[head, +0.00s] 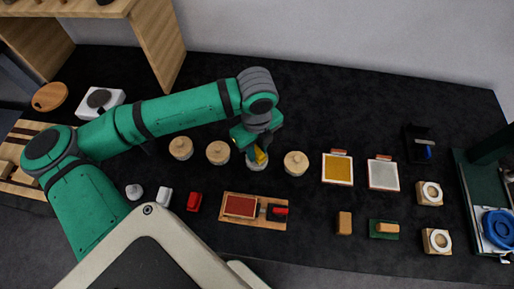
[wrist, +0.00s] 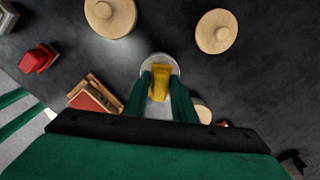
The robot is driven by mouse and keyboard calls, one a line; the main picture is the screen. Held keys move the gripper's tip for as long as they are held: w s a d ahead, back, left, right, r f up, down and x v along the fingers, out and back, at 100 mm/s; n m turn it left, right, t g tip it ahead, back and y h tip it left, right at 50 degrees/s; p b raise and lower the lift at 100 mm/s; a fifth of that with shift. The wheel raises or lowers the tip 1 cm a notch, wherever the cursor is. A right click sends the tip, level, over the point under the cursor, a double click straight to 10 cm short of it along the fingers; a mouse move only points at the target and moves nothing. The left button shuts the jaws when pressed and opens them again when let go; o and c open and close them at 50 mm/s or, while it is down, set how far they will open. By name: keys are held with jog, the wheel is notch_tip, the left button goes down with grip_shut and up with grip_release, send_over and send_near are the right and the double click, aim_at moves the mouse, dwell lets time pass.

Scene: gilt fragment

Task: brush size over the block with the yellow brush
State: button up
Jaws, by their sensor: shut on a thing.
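My gripper (head: 260,148) is shut on the yellow brush (head: 261,156), which also shows between the fingers in the wrist view (wrist: 160,82). The brush is over a pale, open round pot (head: 256,164), whose rim shows behind it in the wrist view (wrist: 158,59). The brush's lower end is hidden, so I cannot tell whether it is inside the pot. A red-topped block (head: 240,206) lies on a wooden board at the front, left of and nearer than the pot. It also shows in the wrist view (wrist: 92,101).
Round wooden-topped pots (head: 218,152) stand left of the brush, and another (head: 296,162) stands to its right. A red-and-black tool (head: 278,212) is beside the block. A gold sheet pad (head: 338,170) and a silver one (head: 383,175) lie to the right.

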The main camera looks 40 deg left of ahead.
aim_at(256, 150)
jog(key=shift+f, duration=0.4)
dwell(1.2)
jog(key=shift+r, duration=3.55)
jog(key=shift+s, duration=0.15)
